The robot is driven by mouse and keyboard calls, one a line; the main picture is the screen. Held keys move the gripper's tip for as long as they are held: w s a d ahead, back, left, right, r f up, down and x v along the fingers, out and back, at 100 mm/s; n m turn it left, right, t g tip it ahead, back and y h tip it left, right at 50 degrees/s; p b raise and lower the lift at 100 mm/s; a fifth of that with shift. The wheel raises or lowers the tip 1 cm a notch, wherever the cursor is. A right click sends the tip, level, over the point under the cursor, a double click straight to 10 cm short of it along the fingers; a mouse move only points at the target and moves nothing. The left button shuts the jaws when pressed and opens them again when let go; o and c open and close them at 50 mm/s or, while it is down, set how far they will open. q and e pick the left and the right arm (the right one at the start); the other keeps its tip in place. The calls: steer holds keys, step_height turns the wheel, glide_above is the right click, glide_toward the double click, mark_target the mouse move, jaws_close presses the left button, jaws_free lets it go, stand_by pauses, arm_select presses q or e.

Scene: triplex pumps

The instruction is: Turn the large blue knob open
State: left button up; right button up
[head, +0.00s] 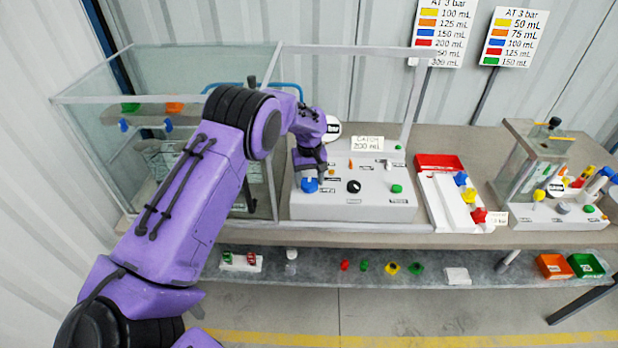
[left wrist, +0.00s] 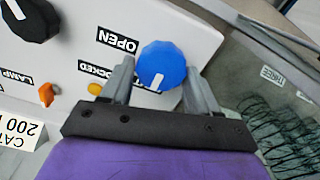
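The large blue knob (head: 310,186) sits at the left of the white control panel (head: 340,208). In the left wrist view the knob (left wrist: 161,64) has a white mark on its lower edge, beside the OPEN label (left wrist: 117,40) and the partly hidden LOCKED label (left wrist: 98,70). My left gripper (head: 309,174) is directly at the knob. In the left wrist view its open fingers (left wrist: 160,76) stand on either side of the knob, with a small gap visible on the left. Whether the right finger touches is unclear. My right gripper is out of view.
A black knob (head: 353,186) and a green button (head: 396,188) are on the same panel. A glass case (head: 165,75) stands left and behind my arm. A red tray (head: 438,162) and another panel (head: 555,215) stand to the right.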

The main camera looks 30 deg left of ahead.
arm_select(q)
steer(key=c, duration=0.5)
steer(key=shift+m, duration=0.3)
steer(key=m, duration=0.3)
steer(key=shift+p, duration=0.3)
steer(key=m, duration=0.3)
steer(key=shift+m, duration=0.3)
steer(key=m, duration=0.5)
steer(key=shift+w+d, duration=0.1)
steer(key=shift+d, duration=0.1)
steer(key=m, duration=0.5)
steer(key=shift+d+m, duration=0.1)
steer(key=shift+m, duration=0.2)
steer(key=o, duration=1)
